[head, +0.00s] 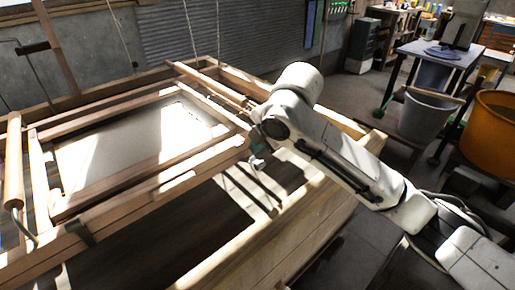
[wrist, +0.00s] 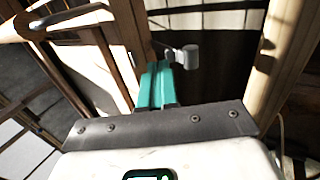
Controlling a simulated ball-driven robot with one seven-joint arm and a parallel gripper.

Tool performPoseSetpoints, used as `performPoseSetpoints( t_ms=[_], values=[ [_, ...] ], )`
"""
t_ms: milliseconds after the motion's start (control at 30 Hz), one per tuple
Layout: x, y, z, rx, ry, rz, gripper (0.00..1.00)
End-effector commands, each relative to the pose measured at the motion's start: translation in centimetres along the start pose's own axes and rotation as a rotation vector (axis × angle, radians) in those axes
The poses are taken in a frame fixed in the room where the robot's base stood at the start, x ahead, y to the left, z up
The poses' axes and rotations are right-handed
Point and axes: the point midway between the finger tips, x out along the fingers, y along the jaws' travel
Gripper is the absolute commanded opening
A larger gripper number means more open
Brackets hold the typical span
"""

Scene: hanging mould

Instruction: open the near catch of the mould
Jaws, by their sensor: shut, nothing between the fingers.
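The mould (head: 140,194) is a wooden frame around a pale sheet, hung over a wooden vat. My gripper (head: 258,150) is at the frame's near right corner in the head view, largely covered by my wrist. In the wrist view its teal fingers (wrist: 158,84) are together and empty. A small grey metal piece with a rounded end, seemingly the catch (wrist: 184,56), is just beyond the fingertips, beside a wooden bar. I cannot tell whether the fingers touch it. A dark fitting (head: 79,232) sits on the frame's near left bar.
The vat's wooden rim (head: 262,240) runs along the near side below the frame. Wooden handles flank the frame, one at left (head: 14,160). Ropes hang above. An orange tub (head: 490,125) and a grey bucket (head: 427,115) stand at right.

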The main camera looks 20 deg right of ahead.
Motion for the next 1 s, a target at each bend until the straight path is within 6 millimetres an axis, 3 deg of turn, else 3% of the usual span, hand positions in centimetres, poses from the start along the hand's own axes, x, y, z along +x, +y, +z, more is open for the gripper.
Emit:
performPoseSetpoints(
  t_ms=[600,1000],
  values=[
    [1.1,1.2,-0.1,0.001,0.002,-0.003,0.0],
    [0.6,1.7,-0.3,0.0,0.002,-0.003,0.0]
  ],
)
